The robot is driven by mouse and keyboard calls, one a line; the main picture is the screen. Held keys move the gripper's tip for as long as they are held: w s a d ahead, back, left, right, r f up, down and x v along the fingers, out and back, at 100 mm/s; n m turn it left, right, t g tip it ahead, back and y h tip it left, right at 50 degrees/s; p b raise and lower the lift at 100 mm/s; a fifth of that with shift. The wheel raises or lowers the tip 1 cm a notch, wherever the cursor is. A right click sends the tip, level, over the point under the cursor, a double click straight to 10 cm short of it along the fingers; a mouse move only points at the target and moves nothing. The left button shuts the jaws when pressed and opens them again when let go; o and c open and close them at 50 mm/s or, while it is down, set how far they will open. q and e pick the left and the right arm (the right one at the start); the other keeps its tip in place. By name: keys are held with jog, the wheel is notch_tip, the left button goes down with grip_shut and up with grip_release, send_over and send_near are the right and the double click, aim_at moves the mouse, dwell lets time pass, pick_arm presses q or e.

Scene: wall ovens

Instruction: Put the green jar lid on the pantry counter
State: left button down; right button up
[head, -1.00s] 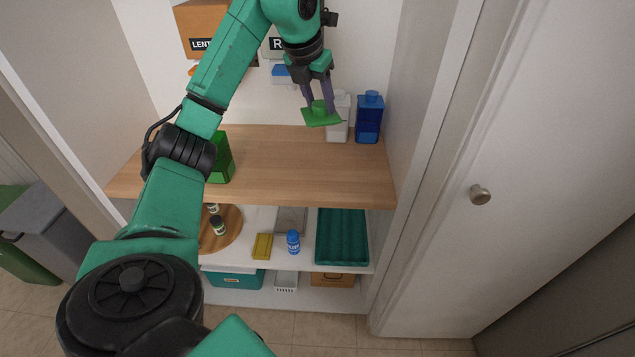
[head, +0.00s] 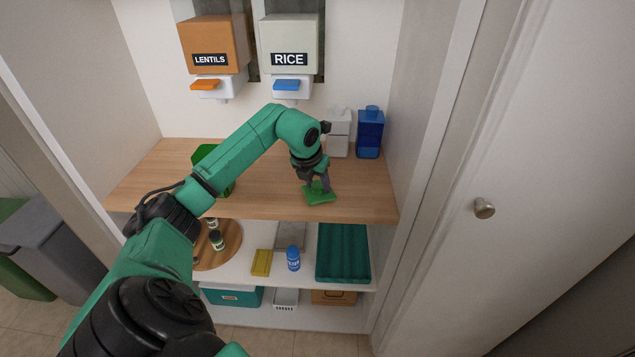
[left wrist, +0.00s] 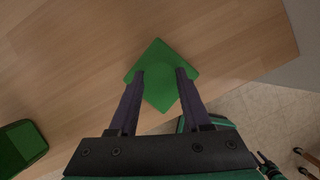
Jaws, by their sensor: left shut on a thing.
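The green jar lid (head: 319,196) is a flat square with a raised knob, low at the wooden pantry counter (head: 270,190), toward its front edge. I cannot tell whether it touches the wood. It also shows in the left wrist view (left wrist: 160,88), between my fingers. My left gripper (head: 318,186) points down and is shut on the lid's knob. The green jar (head: 217,160) stands to the left on the counter, partly behind my arm. Its open top shows in the left wrist view (left wrist: 22,146). My right gripper is not in view.
White (head: 338,135) and blue (head: 370,135) canisters stand at the counter's back right. Lentils (head: 212,42) and rice (head: 289,45) dispensers hang above. The shelf below holds a teal tray (head: 343,252), yellow sponge (head: 262,263) and blue bottle (head: 293,258). Counter around the lid is clear.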

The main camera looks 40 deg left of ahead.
pick_arm(q)
jog(key=shift+f, duration=0.1)
jog(key=shift+c, duration=1.8)
grip_release()
jog(key=shift+s+r, duration=0.1)
jog(key=shift+r, duration=0.5)
jog(key=b+v, duration=0.1)
jog(key=v, duration=1)
jog(key=shift+s, duration=0.1)
jog(key=shift+d, duration=0.1)
